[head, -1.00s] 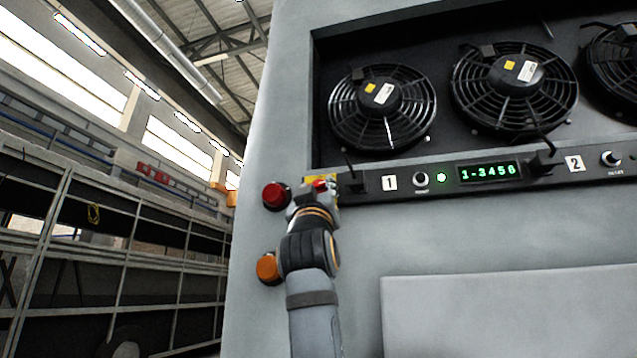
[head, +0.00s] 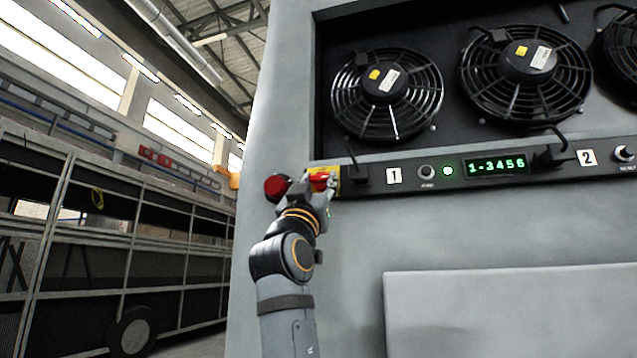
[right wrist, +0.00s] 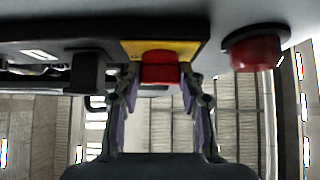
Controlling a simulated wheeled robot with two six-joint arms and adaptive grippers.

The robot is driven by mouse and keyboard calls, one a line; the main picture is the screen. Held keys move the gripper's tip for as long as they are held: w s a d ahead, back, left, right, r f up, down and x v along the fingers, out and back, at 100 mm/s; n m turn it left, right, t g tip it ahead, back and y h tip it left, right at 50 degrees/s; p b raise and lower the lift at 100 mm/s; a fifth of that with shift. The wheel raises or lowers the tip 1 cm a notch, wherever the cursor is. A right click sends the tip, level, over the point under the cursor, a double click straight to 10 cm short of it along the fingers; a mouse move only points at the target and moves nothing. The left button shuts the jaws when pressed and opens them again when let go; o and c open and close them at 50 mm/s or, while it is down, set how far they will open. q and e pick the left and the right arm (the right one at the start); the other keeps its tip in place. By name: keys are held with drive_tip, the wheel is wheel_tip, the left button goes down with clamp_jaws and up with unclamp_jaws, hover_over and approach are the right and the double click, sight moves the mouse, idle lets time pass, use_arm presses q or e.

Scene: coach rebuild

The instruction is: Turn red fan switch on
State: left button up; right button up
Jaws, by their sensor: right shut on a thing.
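The red fan switch (head: 320,178) sits on a yellow plate (head: 334,172) at the left end of the black panel strip below the fans. My right gripper (head: 322,187) is at the switch, reaching up from below. In the right wrist view the red switch (right wrist: 160,68) lies between the two fingertips (right wrist: 160,84), below the yellow plate (right wrist: 185,47) in the picture. The fingers are shut on it. Whether the switch has turned cannot be told. My left gripper is not in view.
A round red button (head: 277,187) stands out close to the left of my right gripper; it also shows in the right wrist view (right wrist: 252,50). Fans (head: 387,95) sit above the black strip (head: 440,175) with its green display (head: 496,165). A flat raised panel (head: 500,310) is lower right.

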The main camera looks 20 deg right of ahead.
drive_tip(key=o, duration=1.2)
drive_tip(key=shift+c, duration=0.2)
drive_tip(key=shift+r, duration=0.1)
wheel_tip(320, 180, up, 10)
